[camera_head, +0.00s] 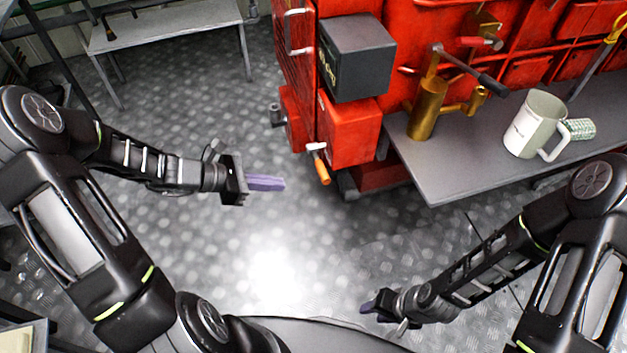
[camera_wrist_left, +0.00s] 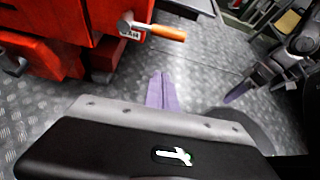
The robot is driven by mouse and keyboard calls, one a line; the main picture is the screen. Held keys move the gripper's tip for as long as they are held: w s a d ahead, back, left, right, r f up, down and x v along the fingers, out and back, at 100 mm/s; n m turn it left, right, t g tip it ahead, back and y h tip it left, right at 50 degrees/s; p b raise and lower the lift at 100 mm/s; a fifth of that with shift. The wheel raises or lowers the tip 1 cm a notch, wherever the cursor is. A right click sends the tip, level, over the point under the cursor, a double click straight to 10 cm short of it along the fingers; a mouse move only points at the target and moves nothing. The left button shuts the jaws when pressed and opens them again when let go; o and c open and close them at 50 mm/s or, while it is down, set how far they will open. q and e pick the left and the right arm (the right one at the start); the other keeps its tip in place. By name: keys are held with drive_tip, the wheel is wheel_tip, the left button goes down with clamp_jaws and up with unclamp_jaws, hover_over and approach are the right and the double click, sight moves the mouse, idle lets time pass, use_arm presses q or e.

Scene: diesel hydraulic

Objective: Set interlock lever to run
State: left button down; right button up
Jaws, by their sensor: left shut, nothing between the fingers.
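The interlock lever (camera_head: 321,168) has an orange handle and a pale metal pivot on the low front corner of the red machine. In the head view its handle points down and slightly right. In the left wrist view the lever (camera_wrist_left: 165,32) shows above the fingers, with a small label beside its pivot. My left gripper (camera_head: 283,184) is shut and empty, left of the lever and apart from it. Its purple fingers (camera_wrist_left: 160,92) lie together in the left wrist view. My right gripper (camera_head: 366,306) is low at the front, far from the lever; its finger opening is unclear.
The red machine (camera_head: 348,130) carries a dark box (camera_head: 357,58). A grey shelf (camera_head: 440,180) to the right holds a brass pump (camera_head: 428,108), a pale mug (camera_head: 535,125) and a patterned cylinder (camera_head: 581,128). A grey bench (camera_head: 165,30) stands at the back left. The metal floor between my arms is clear.

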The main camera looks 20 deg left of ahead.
use_arm(q)
drive_tip(key=shift+d, duration=0.1)
drive_tip(key=b+x, duration=0.2)
drive_tip(key=x, duration=0.8)
drive_tip(key=shift+w+d+r+p, duration=0.15)
drive_tip(key=shift+r+p, duration=0.1)
drive_tip(key=shift+r, duration=0.7)
drive_tip(key=shift+w+d+r+p, duration=0.1)
drive_tip(key=shift+r+p, duration=0.15)
drive_tip(key=shift+r, duration=0.7)
drive_tip(key=shift+r, duration=0.1)
drive_tip(key=shift+r+p, duration=0.2)
drive_tip(key=shift+p, duration=0.55)
